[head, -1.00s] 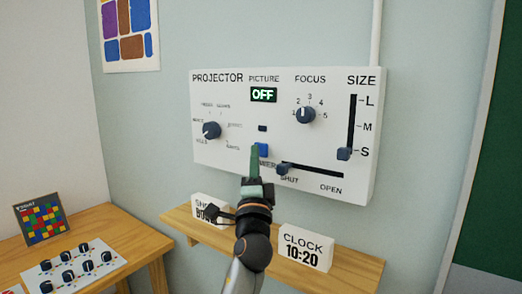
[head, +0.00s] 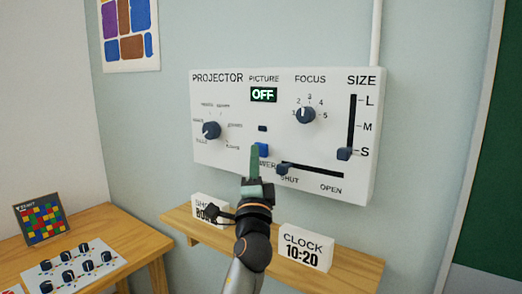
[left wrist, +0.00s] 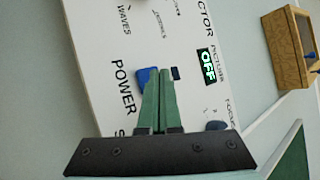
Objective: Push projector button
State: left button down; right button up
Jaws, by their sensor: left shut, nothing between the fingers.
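The white projector panel (head: 290,180) hangs on the wall, with a green "OFF" display (head: 263,94) under PICTURE. The blue power button (head: 262,149) sits above the POWER label, with a small dark indicator (head: 262,128) above it. My left gripper (head: 255,150) is shut and empty, its green fingertips in front of the panel beside the blue button. In the left wrist view the fingertips (left wrist: 158,72) overlap the edge of the blue button (left wrist: 144,80). I cannot tell whether they touch it. My right gripper is not in view.
The panel also has a left dial (head: 212,130), a focus knob (head: 306,115), a size slider (head: 344,154) and a shutter slider (head: 283,168). A wooden shelf (head: 345,272) below holds a clock sign (head: 306,247) and another sign. A table with knobs stands at left.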

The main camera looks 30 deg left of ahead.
pick_arm(q)
jog(key=shift+w+b, duration=0.3)
jog(key=shift+w, duration=0.1)
jog(key=shift+s, duration=0.4)
dwell(0.4)
jog(key=s+p, duration=0.3)
jog(key=s, duration=0.3)
jog(key=shift+a, duration=0.2)
